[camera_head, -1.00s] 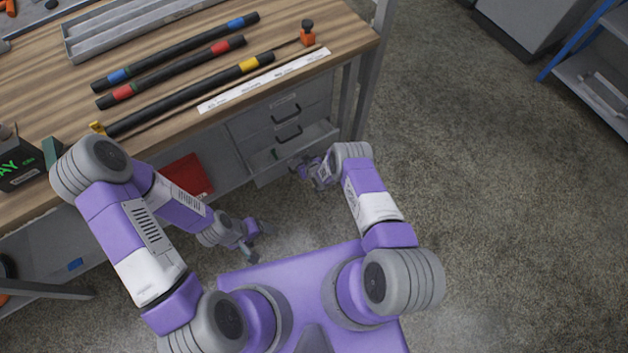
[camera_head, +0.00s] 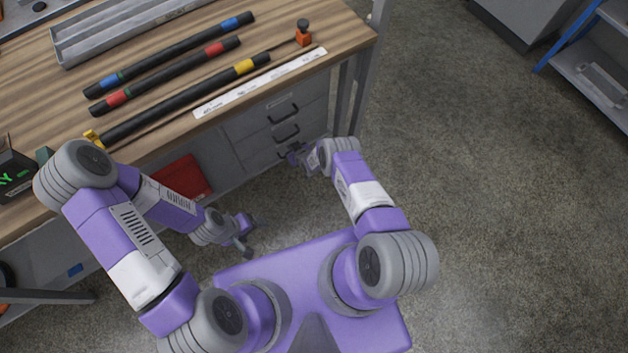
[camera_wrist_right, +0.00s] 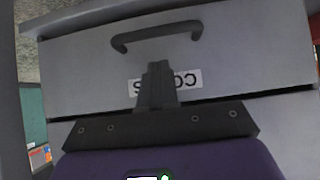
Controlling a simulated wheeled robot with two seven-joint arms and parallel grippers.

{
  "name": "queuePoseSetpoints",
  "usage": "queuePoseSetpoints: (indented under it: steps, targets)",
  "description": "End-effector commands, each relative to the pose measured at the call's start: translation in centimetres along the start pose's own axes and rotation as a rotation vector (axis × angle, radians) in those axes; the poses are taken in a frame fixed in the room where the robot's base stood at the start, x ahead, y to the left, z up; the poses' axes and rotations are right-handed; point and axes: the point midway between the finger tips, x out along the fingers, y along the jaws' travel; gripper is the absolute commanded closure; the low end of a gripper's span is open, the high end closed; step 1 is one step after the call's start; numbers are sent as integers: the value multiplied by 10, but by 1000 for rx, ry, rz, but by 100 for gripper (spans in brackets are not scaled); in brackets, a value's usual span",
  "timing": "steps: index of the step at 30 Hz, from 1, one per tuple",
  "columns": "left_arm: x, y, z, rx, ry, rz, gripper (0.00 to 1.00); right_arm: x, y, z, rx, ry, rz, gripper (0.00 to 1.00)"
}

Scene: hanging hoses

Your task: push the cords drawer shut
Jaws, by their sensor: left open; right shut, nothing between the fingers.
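The cords drawer is a light grey drawer in the unit under the bench. Its front (camera_wrist_right: 225,55) fills much of the right wrist view, with a dark bar handle (camera_wrist_right: 157,37) and a white label (camera_wrist_right: 187,80) seen upside down and partly hidden by my fingers. My right gripper (camera_wrist_right: 158,72) is shut and empty, its fingertips at the drawer front beside the handle; contact is hard to tell. In the head view, the right gripper (camera_head: 300,157) partly hides the lowest drawer, which looks about flush with those above. My left gripper (camera_head: 246,239) is open and empty, low before the bench.
Two more drawer handles (camera_head: 285,132) show above. A red box (camera_head: 181,178) is under the bench, left of the drawers. Black hoses with coloured bands (camera_head: 170,75) lie on the benchtop (camera_head: 60,110). The floor (camera_head: 480,200) to the right is clear.

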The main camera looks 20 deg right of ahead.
Motion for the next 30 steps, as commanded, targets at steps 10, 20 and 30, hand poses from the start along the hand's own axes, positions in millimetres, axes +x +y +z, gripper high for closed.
queuePoseSetpoints:
  steps: [10, 20, 30]
  targets:
    - [-29, 11, 1, 0, 0, 0, 23, -36, 0, 26, 1, -2, -1, 100]
    - [-45, 17, 2, 0, 0, 0, 23, -64, 0, 51, 1, -2, 0, 100]
    - [-46, 17, 2, 0, 0, 0, 23, -68, 0, 56, 0, 0, -1, 100]
